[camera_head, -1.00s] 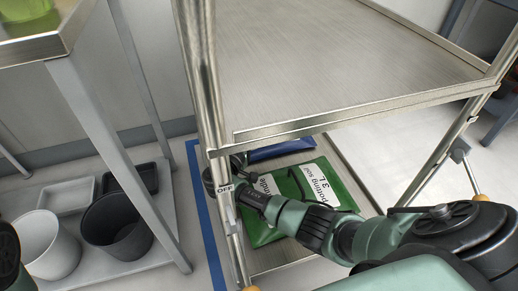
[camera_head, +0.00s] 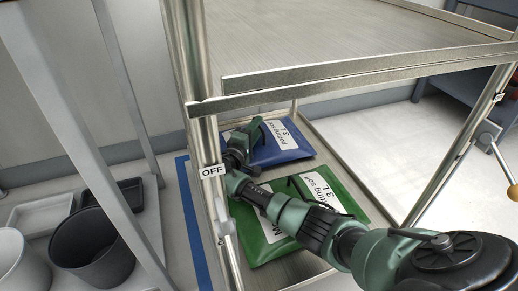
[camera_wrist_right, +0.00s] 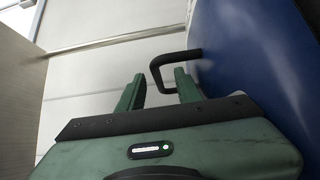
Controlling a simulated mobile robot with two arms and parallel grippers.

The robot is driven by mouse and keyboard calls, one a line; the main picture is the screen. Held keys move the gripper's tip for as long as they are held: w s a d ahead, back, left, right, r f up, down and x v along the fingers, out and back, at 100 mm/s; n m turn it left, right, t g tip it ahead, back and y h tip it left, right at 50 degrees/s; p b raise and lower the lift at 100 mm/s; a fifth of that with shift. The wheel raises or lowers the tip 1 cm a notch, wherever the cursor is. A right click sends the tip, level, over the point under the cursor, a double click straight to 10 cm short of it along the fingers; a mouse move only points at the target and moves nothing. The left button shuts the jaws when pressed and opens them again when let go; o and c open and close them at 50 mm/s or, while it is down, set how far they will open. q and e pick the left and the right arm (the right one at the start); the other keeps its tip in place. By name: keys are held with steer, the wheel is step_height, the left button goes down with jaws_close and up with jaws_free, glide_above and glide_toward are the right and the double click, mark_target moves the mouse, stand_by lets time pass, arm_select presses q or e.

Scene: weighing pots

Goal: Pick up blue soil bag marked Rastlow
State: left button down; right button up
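The blue soil bag (camera_head: 292,152) lies flat on the cart's lower shelf, behind the green bag. Its white label shows "potting soil 3 L"; the brand name is hidden by my right gripper (camera_head: 258,128), which is at the bag's left end. In the right wrist view, the blue bag (camera_wrist_right: 255,60) fills the right side, and its black loop handle (camera_wrist_right: 160,64) sticks out toward the open fingers (camera_wrist_right: 160,88). The handle is just ahead of and between the fingertips, with nothing gripped. My left gripper is not in view.
A green soil bag (camera_head: 275,243) lies in front, under my right arm. The cart's upper shelf (camera_head: 310,45) hangs above, and a post with an OFF tag (camera_head: 211,171) stands close left of the arm.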

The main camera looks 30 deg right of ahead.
steer(key=shift+d+r, duration=0.1)
jaws_close()
stand_by(1.2)
steer(key=shift+w+r, duration=0.1)
steer(key=shift+r, duration=0.05)
